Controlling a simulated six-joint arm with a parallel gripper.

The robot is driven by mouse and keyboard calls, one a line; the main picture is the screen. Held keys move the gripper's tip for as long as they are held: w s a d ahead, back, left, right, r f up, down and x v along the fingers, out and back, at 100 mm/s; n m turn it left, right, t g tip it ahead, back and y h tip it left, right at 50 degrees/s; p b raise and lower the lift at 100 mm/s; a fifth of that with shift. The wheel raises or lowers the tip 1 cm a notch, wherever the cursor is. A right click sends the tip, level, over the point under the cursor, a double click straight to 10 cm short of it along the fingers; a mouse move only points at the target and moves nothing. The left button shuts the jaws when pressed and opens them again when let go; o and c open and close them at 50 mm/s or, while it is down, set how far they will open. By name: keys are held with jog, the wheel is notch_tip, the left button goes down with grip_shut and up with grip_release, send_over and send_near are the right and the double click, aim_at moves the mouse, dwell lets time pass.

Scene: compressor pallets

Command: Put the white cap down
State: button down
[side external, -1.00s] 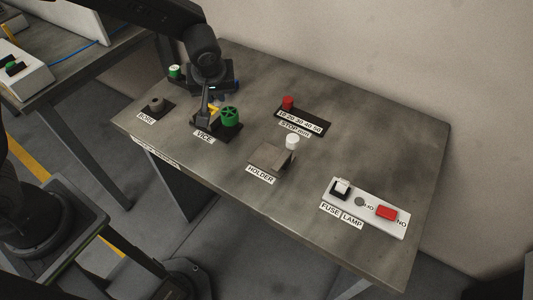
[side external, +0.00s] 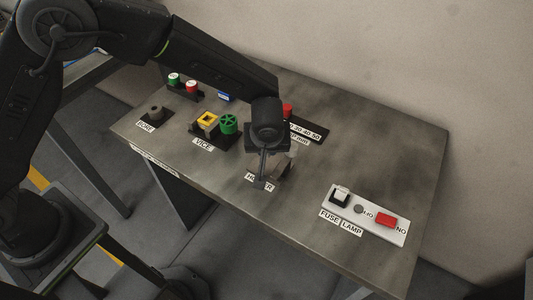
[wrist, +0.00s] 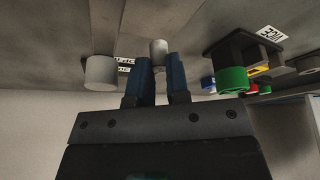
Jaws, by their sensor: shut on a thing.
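My gripper (side external: 264,172) is above the HOLDER spot, pointing down, and covers most of the holder block and part of its label. The side view does not show the held cap clearly. A separate white cylinder (wrist: 101,72) stands beside the fingers in the wrist view. In the side view a white piece (side external: 291,153) shows just right of my gripper, partly hidden. Whether the held cap touches the holder cannot be told.
The vice (side external: 207,122) with its yellow part and green wheel (side external: 229,122) is to the left. A rack with green (side external: 174,79) and red (side external: 192,87) pieces is behind it. The fuse and lamp panel (side external: 365,213) is at right. The right rear tabletop is clear.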

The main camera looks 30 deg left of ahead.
aim_at(267, 157)
jog(key=shift+f, duration=1.6)
jog(key=shift+f, duration=0.15)
jog(key=c, duration=1.4)
grip_release()
